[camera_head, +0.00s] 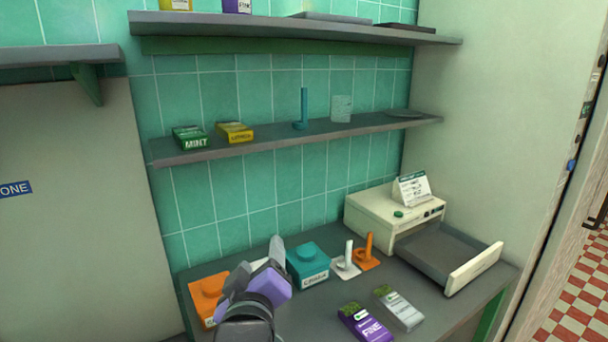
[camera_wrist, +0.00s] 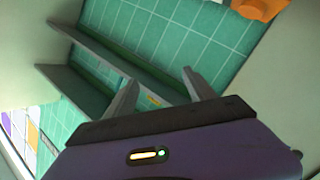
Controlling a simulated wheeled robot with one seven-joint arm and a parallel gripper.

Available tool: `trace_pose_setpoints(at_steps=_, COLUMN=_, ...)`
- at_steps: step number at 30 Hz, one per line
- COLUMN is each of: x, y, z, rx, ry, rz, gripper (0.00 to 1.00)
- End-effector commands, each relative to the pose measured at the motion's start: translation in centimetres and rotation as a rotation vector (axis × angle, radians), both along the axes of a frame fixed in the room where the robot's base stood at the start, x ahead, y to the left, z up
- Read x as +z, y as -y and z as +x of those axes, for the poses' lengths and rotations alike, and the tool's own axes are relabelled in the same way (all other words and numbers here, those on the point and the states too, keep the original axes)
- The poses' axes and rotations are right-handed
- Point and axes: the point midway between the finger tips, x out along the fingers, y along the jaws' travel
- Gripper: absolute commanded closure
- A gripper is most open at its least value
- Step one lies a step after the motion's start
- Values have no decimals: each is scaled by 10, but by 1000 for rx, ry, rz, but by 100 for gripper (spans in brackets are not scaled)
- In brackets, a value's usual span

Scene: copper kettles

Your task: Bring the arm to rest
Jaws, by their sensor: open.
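My gripper (camera_head: 258,262) shows in the head view at the lower left of the counter. It has a purple body and grey fingers and is in front of the counter's left part. In the wrist view the two grey fingers of my gripper (camera_wrist: 162,90) stand apart with nothing between them. The head view does not show clearly how high it is above the counter (camera_head: 300,318). My gripper hides part of an orange box (camera_head: 207,290).
A teal box (camera_head: 308,263), white holder (camera_head: 346,262), orange holder (camera_head: 367,252), purple packet (camera_head: 364,322) and grey packet (camera_head: 399,308) are on the counter. A cream register (camera_head: 372,217) has its drawer (camera_head: 470,268) open. Shelves (camera_head: 300,137) run above.

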Motion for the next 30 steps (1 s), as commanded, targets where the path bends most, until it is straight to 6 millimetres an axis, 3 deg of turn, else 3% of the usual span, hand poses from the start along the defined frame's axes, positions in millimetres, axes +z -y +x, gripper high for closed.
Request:
trace_pose_setpoints(at_steps=1, x=7, y=20, z=1, rx=-5, ry=70, rz=5, gripper=37)
trace_pose_setpoints(at_steps=3, x=17, y=39, z=-1, rx=7, ry=158, rz=26, gripper=37)
trace_pose_setpoints(at_steps=6, x=25, y=62, z=-12, rx=42, ry=262, rz=54, gripper=37)
trace_pose_setpoints(at_steps=11, x=22, y=92, z=-39, rx=121, ry=370, rz=95, gripper=37)
trace_pose_setpoints(at_steps=20, x=-20, y=141, z=-116, rx=282, ry=403, rz=198, gripper=37)
trace_pose_setpoints(at_steps=30, x=-81, y=198, z=-228, rx=338, ry=262, rz=390, gripper=37)
